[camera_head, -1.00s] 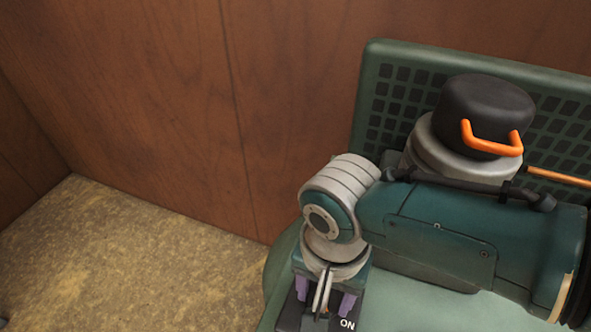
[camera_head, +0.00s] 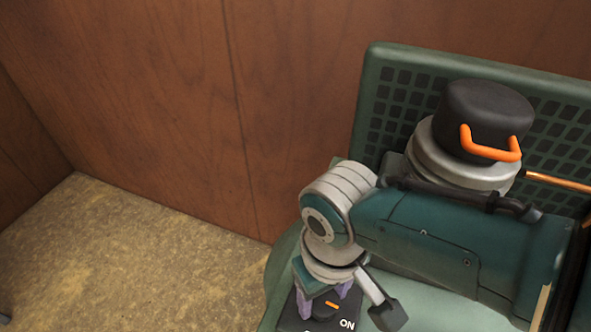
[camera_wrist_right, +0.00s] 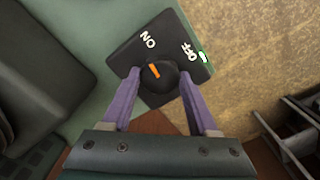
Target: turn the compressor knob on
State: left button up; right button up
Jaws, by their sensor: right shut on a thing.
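The compressor's black knob (camera_wrist_right: 168,80) sits on a black plate (camera_wrist_right: 124,55) marked ON and OFF. Its orange pointer line is turned toward the ON label in the right wrist view. The knob (camera_head: 322,310) also shows low in the head view, partly behind my gripper, with ON beside it. My right gripper (camera_wrist_right: 159,78) has its two purple fingers on either side of the knob and is shut on it. The right gripper (camera_head: 325,298) points down at the plate in the head view. My left gripper is out of view.
Behind my right arm stands a green grille panel (camera_head: 395,80) and a black cap (camera_head: 485,108) with an orange handle (camera_head: 490,150). A brown wood wall (camera_head: 150,90) rises behind.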

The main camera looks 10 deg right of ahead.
aim_at(322, 300)
jog(key=shift+n, duration=0.6)
jog(key=o, duration=1.4)
jog(key=shift+c, duration=0.2)
notch_tip(322, 300, up, 10)
jog(key=p, duration=0.5)
jog(key=shift+a, duration=0.1)
